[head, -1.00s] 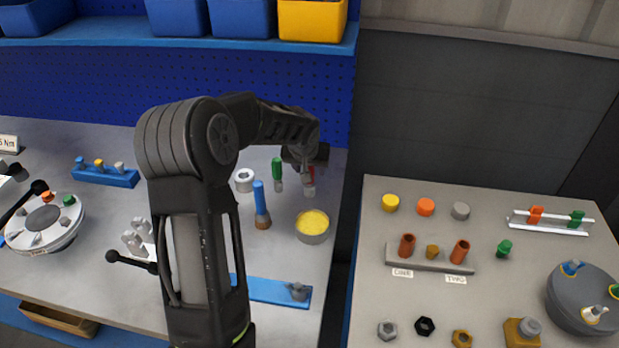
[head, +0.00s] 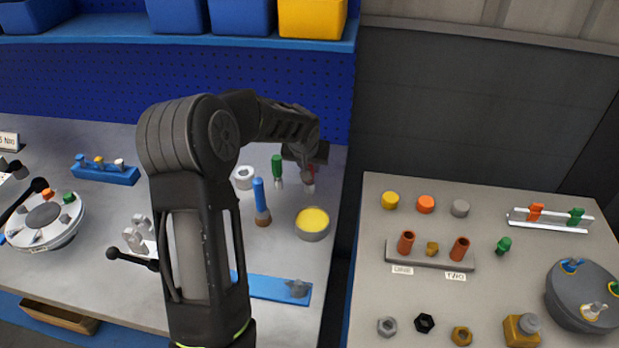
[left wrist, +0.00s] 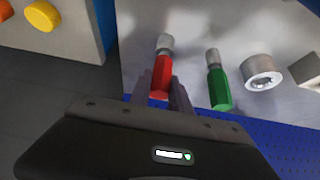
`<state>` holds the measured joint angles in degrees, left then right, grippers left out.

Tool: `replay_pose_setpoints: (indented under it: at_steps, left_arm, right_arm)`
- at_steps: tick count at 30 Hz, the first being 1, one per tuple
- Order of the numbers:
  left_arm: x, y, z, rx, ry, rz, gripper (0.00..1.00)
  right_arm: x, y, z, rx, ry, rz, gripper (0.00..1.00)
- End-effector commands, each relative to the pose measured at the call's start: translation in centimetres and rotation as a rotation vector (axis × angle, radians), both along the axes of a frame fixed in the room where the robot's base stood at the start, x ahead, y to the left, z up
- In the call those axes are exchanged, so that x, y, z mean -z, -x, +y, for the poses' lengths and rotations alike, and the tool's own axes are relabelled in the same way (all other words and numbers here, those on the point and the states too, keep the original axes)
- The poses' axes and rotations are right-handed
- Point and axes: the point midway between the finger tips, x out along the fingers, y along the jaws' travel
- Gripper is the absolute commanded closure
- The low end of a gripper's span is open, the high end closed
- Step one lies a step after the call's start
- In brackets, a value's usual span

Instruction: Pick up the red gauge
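The red gauge (left wrist: 161,76) has a red handle and a silver tip. In the left wrist view it lies between the two fingers of my left gripper (left wrist: 162,88), with no clear gap on either side, so the gripper looks shut on it. In the head view the red gauge (head: 309,180) is partly hidden under my left gripper (head: 308,168), at the bench's right rear. I cannot tell whether its tip touches the bench. My right gripper is not in view.
A green gauge (head: 277,167) stands close beside it, also seen in the left wrist view (left wrist: 219,85). A blue gauge (head: 260,197), a grey ring (head: 243,177) and a yellow-topped round pot (head: 312,223) are nearby. A blue pegboard (head: 100,85) rises behind.

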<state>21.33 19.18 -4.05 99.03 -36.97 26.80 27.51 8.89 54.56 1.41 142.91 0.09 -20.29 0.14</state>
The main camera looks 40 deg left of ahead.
Motion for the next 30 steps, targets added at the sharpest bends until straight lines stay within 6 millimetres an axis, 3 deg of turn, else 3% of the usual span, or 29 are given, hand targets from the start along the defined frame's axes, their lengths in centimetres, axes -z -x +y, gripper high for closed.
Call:
replay_pose_setpoints:
  at_steps: [7, 30]
  left_arm:
    - [0.0, 0.0, 0.0, 0.0, 0.0, 0.0, 1.0]
    - [-0.79, -0.09, 0.03, 0.0, -0.001, -0.003, 1.0]
  right_arm:
    - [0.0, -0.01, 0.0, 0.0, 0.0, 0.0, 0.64]
    - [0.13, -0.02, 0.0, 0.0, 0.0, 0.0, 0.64]
